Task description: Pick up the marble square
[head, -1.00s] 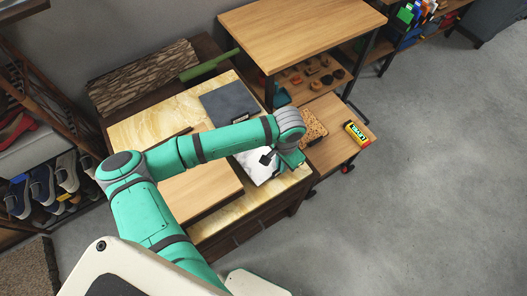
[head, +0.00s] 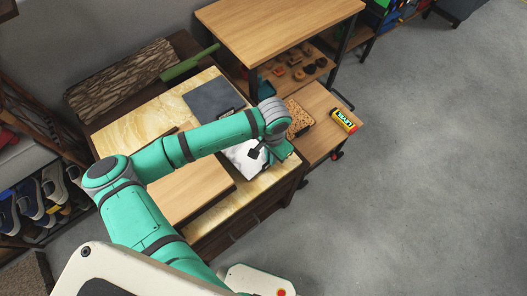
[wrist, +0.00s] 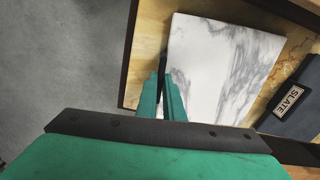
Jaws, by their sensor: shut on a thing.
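The marble square (head: 241,158) is white with grey veins and lies over the yellow-patterned table top, near its right end. It also shows in the wrist view (wrist: 225,70), flat and large. My gripper (head: 268,150) is at its right edge in the head view. In the wrist view the green fingers of my gripper (wrist: 162,92) are close together on the near left edge of the marble square. They are shut on that edge. Whether the square is clear of the table top cannot be told.
A dark slate square (head: 212,95) with a SLATE label lies behind the marble. A wooden board (head: 195,190) lies to its left. A speckled cork-like piece (head: 298,118) and a bright packet (head: 343,121) sit on the wooden cart to the right. Open floor lies further right.

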